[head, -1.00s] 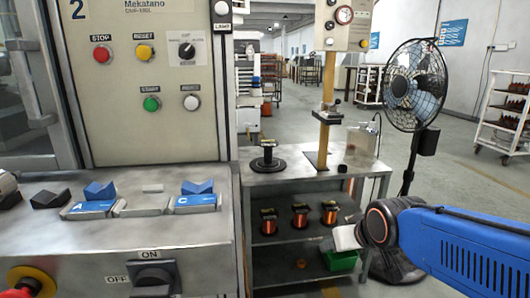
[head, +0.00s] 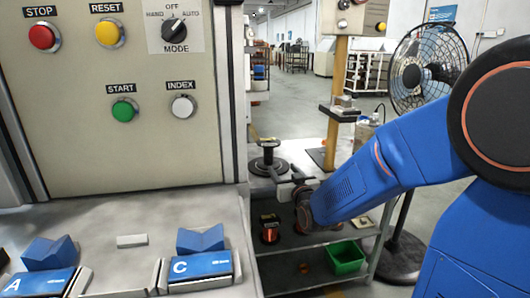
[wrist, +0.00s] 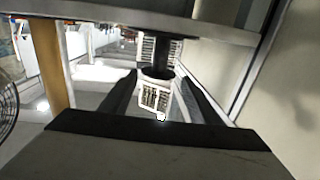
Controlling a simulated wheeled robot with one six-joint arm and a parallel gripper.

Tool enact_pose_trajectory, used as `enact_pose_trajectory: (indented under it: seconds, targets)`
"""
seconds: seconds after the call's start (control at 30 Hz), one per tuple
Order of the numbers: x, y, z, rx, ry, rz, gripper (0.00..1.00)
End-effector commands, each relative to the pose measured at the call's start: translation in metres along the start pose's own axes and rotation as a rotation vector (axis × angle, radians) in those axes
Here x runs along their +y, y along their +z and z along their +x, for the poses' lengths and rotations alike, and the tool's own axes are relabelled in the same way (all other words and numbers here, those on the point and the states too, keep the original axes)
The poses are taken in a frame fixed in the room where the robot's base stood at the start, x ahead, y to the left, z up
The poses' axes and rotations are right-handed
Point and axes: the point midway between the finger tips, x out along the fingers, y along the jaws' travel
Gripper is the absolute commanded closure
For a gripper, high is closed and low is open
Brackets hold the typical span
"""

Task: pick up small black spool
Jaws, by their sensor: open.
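The small black spool (head: 268,161) stands upright on the top of the metal bench in the head view. My gripper (head: 284,181) is just right of it and nearer the camera, at about the bench's front edge. In the wrist view, which looks upside down, the two dark fingers (wrist: 162,100) are spread apart. The spool's dark core (wrist: 168,54) shows beyond and between them. The jaws are open and hold nothing. I cannot tell the exact gap between fingertips and spool.
The bench's lower shelf (head: 325,240) carries copper-wound spools (head: 269,230) and a green bin (head: 346,257). A yellow post (head: 332,130) stands at the back of the bench and a fan (head: 428,75) at right. The machine cabinet (head: 130,150) closes off the left side.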

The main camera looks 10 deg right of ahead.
Motion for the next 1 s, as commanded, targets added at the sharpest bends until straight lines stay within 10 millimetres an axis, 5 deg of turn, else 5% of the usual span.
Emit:
enact_pose_trajectory:
  seconds: [0.17, 0.73, 1.0]
  targets:
    - [-0.001, -0.001, 0.011, 0.020, 0.000, -0.001, 0.44]
    - [-0.001, -0.002, 0.103, 0.018, 0.000, -0.001, 0.44]
    - [-0.001, -0.003, 0.121, 0.018, 0.000, -0.001, 0.44]
